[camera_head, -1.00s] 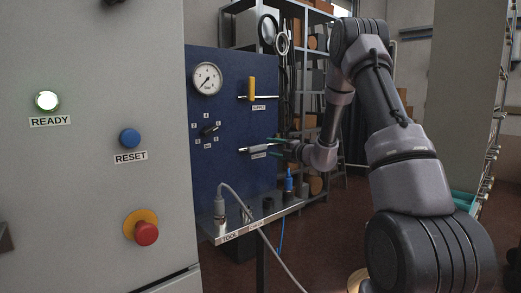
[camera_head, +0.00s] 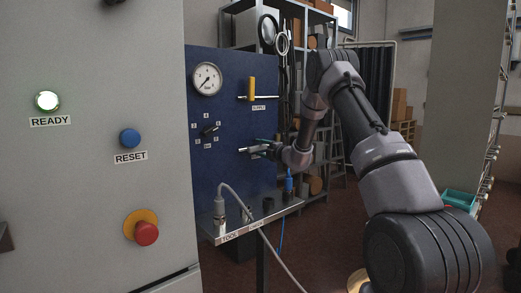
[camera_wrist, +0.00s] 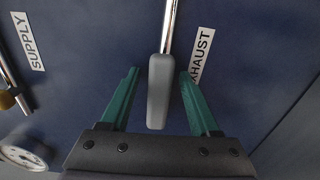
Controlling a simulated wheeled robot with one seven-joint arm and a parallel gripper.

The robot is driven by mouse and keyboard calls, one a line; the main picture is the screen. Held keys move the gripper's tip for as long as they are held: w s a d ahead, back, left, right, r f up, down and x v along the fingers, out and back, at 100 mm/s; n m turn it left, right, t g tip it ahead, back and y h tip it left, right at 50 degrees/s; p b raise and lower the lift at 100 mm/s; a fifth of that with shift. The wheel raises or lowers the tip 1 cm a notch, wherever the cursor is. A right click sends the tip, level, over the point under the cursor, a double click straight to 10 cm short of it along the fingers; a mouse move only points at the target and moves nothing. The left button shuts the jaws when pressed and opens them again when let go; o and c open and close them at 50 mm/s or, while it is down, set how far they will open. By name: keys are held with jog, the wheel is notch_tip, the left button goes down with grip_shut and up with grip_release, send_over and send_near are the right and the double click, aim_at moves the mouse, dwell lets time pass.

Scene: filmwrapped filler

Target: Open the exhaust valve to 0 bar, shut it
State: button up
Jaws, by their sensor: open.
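The exhaust valve's grey handle (camera_wrist: 158,95) lies in line with its silver pipe (camera_wrist: 170,25) in the wrist view, beside the EXHAUST label (camera_wrist: 201,55). My gripper (camera_wrist: 159,73) is open, with one green finger on each side of the handle. Gaps show on both sides, so neither finger seems to touch it.
The yellow supply handle (camera_head: 252,88) stands upright across its pipe, above the exhaust valve. A black selector knob (camera_head: 210,130) is left of it. A tool shelf (camera_head: 275,212) with a grey cable juts out below. The READY lamp (camera_head: 47,101) is lit.

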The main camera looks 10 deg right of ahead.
jog(key=shift+c, duration=0.3)
grip_shut()
dwell(1.2)
